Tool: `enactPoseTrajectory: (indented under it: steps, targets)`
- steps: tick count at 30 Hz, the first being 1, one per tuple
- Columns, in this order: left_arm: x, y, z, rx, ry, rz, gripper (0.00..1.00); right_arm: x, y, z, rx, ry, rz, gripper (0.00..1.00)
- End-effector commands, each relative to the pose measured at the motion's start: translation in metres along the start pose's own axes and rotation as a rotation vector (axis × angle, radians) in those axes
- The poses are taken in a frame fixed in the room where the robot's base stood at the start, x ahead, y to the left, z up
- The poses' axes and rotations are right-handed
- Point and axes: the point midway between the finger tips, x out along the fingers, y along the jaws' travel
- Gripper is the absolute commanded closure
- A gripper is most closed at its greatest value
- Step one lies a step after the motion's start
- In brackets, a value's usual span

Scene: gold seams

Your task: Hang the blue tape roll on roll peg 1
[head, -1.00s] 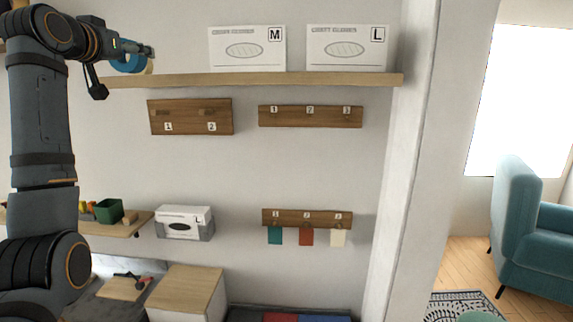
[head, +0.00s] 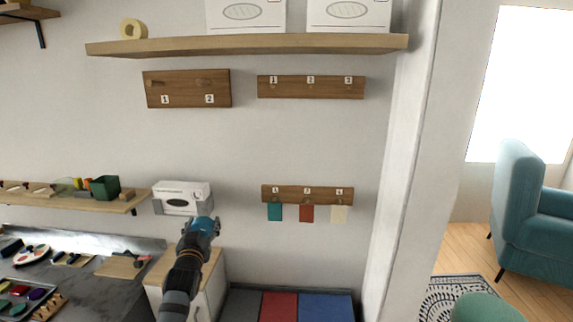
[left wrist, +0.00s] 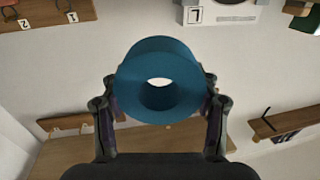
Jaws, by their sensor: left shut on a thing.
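My left gripper (head: 206,228) is shut on the blue tape roll (head: 202,222), low in front of the wall by the lower white glove box. In the left wrist view the blue roll (left wrist: 160,75) sits between the two fingers, its hole facing the camera. The roll peg board (head: 187,97) is a brown plank on the wall, above and to the left of the gripper. Roll peg 1 (head: 152,83) is its left peg, over label 1, and looks bare. Roll peg 2 (head: 202,81) also looks bare. My right gripper is not in view.
A long shelf (head: 250,46) above the pegs bears glove boxes and a pale yellow roll (head: 133,29). A lower glove box (head: 182,197) is close behind the gripper. Hook boards (head: 310,88) are to the right, the lower with hanging cards.

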Motion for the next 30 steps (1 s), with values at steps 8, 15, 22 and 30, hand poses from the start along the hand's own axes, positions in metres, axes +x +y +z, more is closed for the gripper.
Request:
enactPoseTrajectory:
  steps: [8,15,22,30]
  targets:
    - [-0.110,0.024,0.142,-0.008,-0.002,0.036,0.71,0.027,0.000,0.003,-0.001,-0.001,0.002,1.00]
    - [-0.205,0.037,0.208,-0.012,-0.004,0.077,0.71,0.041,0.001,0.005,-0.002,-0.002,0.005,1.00]
    - [-0.241,0.041,0.222,-0.011,-0.006,0.097,0.71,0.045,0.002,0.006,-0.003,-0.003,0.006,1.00]
    - [-0.242,0.041,0.222,-0.011,-0.006,0.098,0.71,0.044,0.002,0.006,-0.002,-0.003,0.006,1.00]
